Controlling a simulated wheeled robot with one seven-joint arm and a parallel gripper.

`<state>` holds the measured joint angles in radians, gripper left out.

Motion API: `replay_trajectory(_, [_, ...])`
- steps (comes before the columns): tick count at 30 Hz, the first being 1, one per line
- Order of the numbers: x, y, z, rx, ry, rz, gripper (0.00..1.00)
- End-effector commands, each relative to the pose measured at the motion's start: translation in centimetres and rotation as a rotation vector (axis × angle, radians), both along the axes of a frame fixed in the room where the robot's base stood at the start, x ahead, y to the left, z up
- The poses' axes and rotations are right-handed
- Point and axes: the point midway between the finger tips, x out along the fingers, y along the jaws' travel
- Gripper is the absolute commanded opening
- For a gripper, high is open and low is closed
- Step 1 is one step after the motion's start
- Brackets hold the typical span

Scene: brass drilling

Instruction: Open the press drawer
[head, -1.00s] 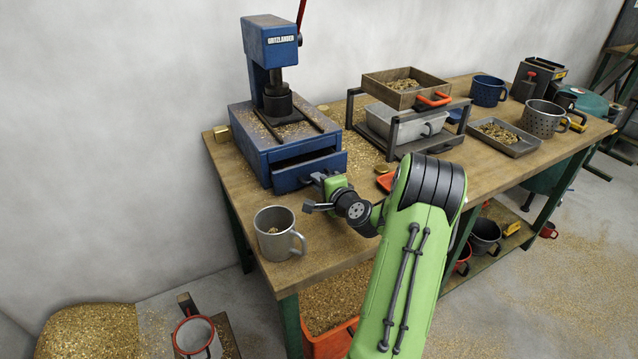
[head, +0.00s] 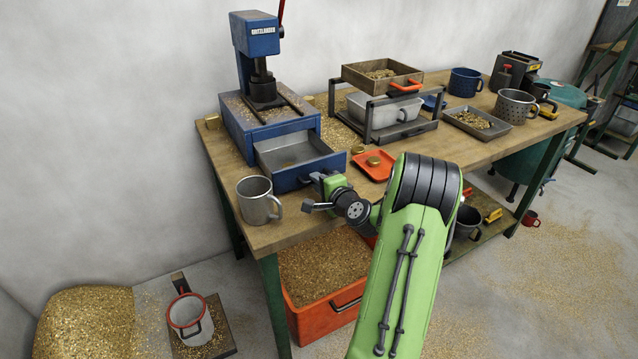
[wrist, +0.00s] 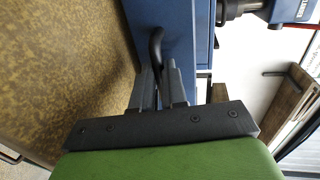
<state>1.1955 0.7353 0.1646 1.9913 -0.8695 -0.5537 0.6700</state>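The blue press (head: 262,92) stands at the left end of the workbench. Its blue drawer (head: 290,180) is pulled well out toward me, and the grey inside shows, looking empty. My gripper (head: 319,178) is at the drawer's front, at its handle. In the wrist view, the dark curved handle (wrist: 156,46) runs down between the fingers of my gripper (wrist: 164,88), which are closed on it. The drawer front fills the blue area beside the handle. The fingertips are mostly hidden in the head view by the wrist.
A grey mug (head: 256,203) stands on the bench left of my gripper. An orange tray (head: 366,172) with a brass piece lies to the right. A sieve stand (head: 385,133) is behind it. An orange bin (head: 300,318) of shavings sits below the bench edge.

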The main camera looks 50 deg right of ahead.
Motion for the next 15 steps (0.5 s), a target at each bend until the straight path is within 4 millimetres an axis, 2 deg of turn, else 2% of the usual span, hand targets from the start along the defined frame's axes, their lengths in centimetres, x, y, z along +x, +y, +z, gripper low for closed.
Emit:
replay_trajectory(1, [-0.01,0.0,-0.04,0.0,0.001,0.0,0.15])
replay_trajectory(6, [-0.01,0.0,-0.04,0.0,0.001,0.0,0.38])
replay_trajectory(15, [-0.44,0.1,0.04,0.001,0.001,-0.001,0.38])
